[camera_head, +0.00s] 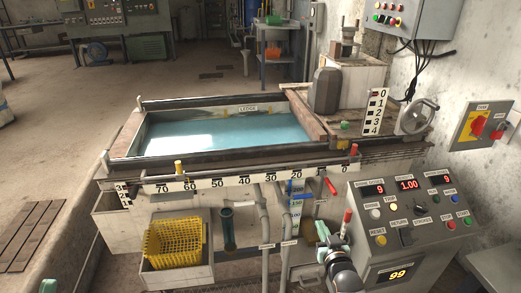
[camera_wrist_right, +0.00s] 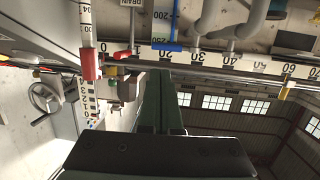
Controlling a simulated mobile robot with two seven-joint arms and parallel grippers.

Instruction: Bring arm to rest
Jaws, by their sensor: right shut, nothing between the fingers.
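My right gripper (camera_head: 322,231) has green fingers and shows at the lower middle right in the head view, in front of the machine's front face and left of the control panel. In the right wrist view its dark green fingers (camera_wrist_right: 165,82) are together, with nothing between them. Part of my right arm shows below it at the bottom edge.
The control panel (camera_head: 412,222) with knobs and red displays stands close right of my right gripper. The water tank (camera_head: 218,133) and its numbered scale rail (camera_head: 230,180) lie behind it. A yellow basket (camera_head: 173,243) sits in a front tray. Open floor (camera_head: 50,150) lies left.

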